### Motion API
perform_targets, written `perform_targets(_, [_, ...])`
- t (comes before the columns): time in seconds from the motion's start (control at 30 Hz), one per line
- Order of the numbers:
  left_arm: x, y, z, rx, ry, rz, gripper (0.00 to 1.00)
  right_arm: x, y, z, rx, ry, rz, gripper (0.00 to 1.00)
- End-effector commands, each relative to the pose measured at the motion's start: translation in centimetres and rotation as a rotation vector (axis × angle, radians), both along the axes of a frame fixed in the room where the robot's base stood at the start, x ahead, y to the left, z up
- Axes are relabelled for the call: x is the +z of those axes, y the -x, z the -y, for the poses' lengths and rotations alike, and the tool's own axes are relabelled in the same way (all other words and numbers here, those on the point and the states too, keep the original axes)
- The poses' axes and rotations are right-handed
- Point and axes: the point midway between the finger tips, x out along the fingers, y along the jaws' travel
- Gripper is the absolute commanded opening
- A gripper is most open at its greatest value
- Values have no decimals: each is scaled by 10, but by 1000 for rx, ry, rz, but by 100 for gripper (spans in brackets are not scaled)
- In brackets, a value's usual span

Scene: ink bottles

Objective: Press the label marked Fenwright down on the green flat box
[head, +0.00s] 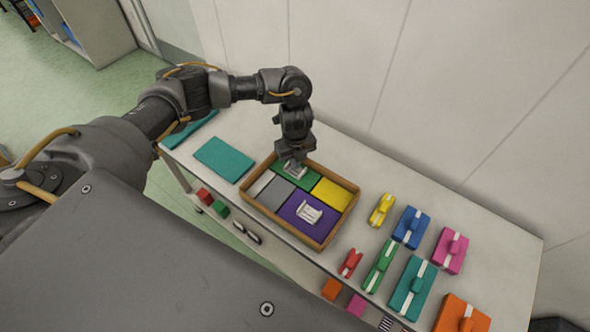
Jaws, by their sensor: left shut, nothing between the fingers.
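The green flat box (282,167) lies in the far part of a shallow brown tray (331,234), partly hidden by my left gripper. A white label (297,173) shows on the green box, right under the fingers; its writing is too small to read. My left gripper (294,164) points down over the green box with its fingers shut, holding nothing. It is at or just above the label; I cannot tell whether it touches. Another white label (309,212) lies on the purple flat box (297,221). My right gripper is out of view.
The tray also holds a yellow box (331,194) and a grey box (275,194). Several coloured items, including a blue one (411,227), stand right of it. A teal flat piece (224,159) lies left. A wall (440,90) rises behind the table.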

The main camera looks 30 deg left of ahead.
Motion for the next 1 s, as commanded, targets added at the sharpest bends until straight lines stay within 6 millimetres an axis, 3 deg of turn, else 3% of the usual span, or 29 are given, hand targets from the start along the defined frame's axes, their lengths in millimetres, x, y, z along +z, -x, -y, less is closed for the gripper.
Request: perform_targets(1.0, [-13,0,0,0,0,0,0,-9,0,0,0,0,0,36])
